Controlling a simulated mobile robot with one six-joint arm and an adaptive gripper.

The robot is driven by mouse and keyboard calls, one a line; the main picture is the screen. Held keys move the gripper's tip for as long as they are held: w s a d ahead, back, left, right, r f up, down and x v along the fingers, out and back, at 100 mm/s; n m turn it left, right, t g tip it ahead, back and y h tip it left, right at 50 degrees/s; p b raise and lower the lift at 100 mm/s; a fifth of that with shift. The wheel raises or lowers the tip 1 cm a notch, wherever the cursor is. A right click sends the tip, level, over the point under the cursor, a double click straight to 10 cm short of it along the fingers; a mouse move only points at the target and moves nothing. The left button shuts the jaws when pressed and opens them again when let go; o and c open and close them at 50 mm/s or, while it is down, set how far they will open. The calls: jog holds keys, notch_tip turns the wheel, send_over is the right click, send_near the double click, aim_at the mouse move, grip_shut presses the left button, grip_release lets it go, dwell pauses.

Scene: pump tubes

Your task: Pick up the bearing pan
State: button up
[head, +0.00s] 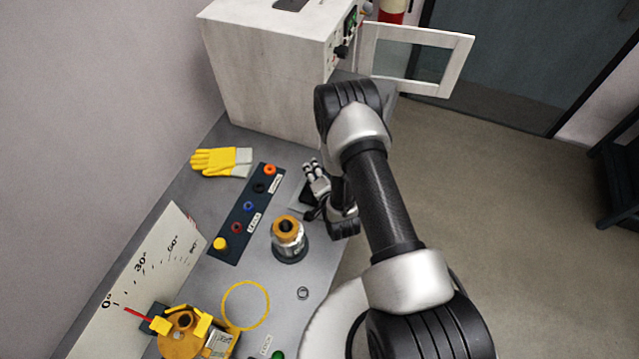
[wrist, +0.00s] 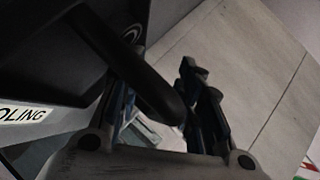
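In the head view my gripper (head: 312,170) hangs over the right edge of the bench, beside the labelled strip, with its fingers toward the back. In the wrist view its two fingers (wrist: 166,95) are apart. A dark, rounded bar (wrist: 130,70), which looks like the bearing pan's handle, slants between them from upper left and crosses in front of the left finger. Its lower end is close to the right finger; I cannot tell if they touch. The dark mass at upper left may be the pan's body. In the head view my gripper and arm mostly hide the pan.
A "COOLING" label (wrist: 24,115) lies at the left in the wrist view. A metal cylinder with an orange top (head: 288,238) stands nearby. A large pale box (head: 265,75) with an open door (head: 414,58) stands behind. Yellow gloves (head: 222,161) lie at left.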

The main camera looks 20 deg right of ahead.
grip_shut()
dwell(0.6)
